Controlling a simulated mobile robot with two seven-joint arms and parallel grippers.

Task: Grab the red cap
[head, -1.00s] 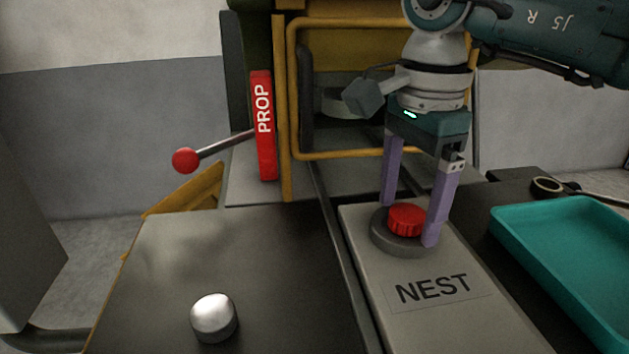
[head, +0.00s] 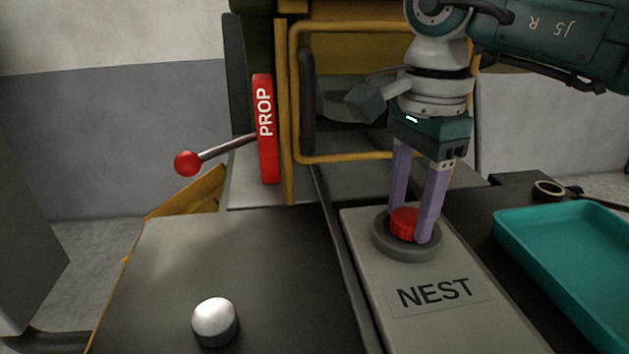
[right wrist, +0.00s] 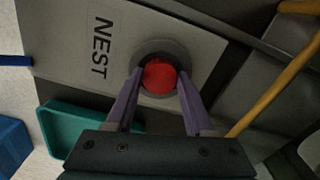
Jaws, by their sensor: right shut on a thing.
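The red cap (head: 404,222) sits in a round dark grey ring (head: 388,249) on the grey plate marked NEST (head: 366,234). My right gripper (head: 413,228) points down over it, with its two purple fingers on either side of the cap and shut on it. In the right wrist view the red cap (right wrist: 159,76) lies between the fingertips (right wrist: 160,82), inside the grey ring (right wrist: 160,48). The cap's far side is partly hidden by the fingers in the head view. My left gripper is not in view.
A silver-topped knob (head: 215,320) stands on the dark table at the front left. A red-knobbed lever (head: 188,163) sticks out beside the red PROP plate (head: 265,130). A teal tray (head: 510,238) lies right of the NEST plate. A yellow frame (head: 293,110) stands behind.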

